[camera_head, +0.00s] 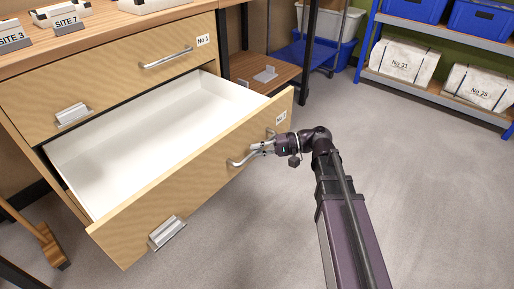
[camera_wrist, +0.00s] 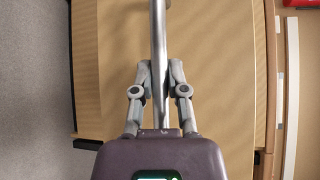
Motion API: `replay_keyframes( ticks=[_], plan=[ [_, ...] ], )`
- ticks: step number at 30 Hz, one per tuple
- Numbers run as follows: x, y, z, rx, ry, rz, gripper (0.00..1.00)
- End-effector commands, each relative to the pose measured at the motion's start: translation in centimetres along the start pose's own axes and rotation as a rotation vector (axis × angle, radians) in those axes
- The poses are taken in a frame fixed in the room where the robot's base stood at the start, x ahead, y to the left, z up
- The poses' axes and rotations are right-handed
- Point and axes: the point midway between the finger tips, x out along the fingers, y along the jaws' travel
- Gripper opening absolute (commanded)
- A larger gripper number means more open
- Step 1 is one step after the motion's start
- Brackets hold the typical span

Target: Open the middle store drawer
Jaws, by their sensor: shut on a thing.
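The store drawer (camera_head: 190,180) below the top drawer stands pulled well out of the wooden cabinet. Its white inside (camera_head: 150,130) looks empty. Its front has a metal bar handle (camera_head: 236,163) on the right part and a small number label too small to read surely. My gripper (camera_head: 258,151) is at this handle, shut on the bar. In the wrist view the bar (camera_wrist: 158,35) runs up between both fingers (camera_wrist: 158,80), in front of the wooden drawer front (camera_wrist: 215,70). The top drawer (camera_head: 110,85), labelled No.1, is closed.
Site markers (camera_head: 68,24) stand on the cabinet top. A label holder (camera_head: 167,232) sits on the open drawer's front. A shelf (camera_head: 440,90) with blue bins and wrapped blocks is at the back right. The grey floor (camera_head: 430,190) to the right is clear.

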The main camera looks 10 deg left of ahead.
Motion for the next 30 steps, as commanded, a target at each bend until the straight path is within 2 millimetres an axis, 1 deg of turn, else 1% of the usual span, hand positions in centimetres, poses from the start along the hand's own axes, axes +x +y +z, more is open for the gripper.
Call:
replay_keyframes(
  ticks=[11,12,14,15,16,30],
  plan=[
    [0.75,-0.14,-0.18,-0.002,-0.007,0.001,0.00],
    [0.80,-0.15,-0.18,-0.002,-0.007,0.001,0.21],
    [0.86,-0.16,-0.16,-0.002,-0.008,0.001,0.39],
    [0.89,-0.16,-0.15,-0.002,-0.009,0.001,0.51],
    [0.91,-0.16,-0.13,-0.002,-0.010,0.001,0.54],
    [1.02,-0.16,-0.01,-0.002,-0.013,0.002,0.54]
  ],
)
